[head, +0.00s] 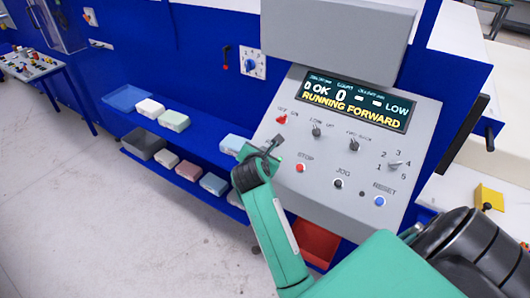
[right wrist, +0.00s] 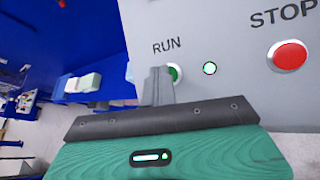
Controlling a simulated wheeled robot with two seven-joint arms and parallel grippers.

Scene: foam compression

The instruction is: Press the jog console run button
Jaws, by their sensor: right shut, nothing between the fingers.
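The grey jog console (head: 318,200) stands in front of me, and its display (head: 355,100) reads "RUNNING FORWARD". My right gripper (head: 274,143) is shut and empty at the console's left side, over the run button's place, hiding the button in the head view. In the right wrist view the green run button (right wrist: 177,73) shows under the word RUN, its left part covered by the shut fingers (right wrist: 158,85). The fingertips are at the button; whether they touch it I cannot tell. A small green light (right wrist: 210,68) glows beside it. My left gripper is not in view.
The red stop button (head: 300,168) is right of the run button and also shows in the right wrist view (right wrist: 288,56). The jog button (head: 338,184) and blue reset button (head: 380,201) follow. Blue shelves (head: 200,130) with boxes are at left.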

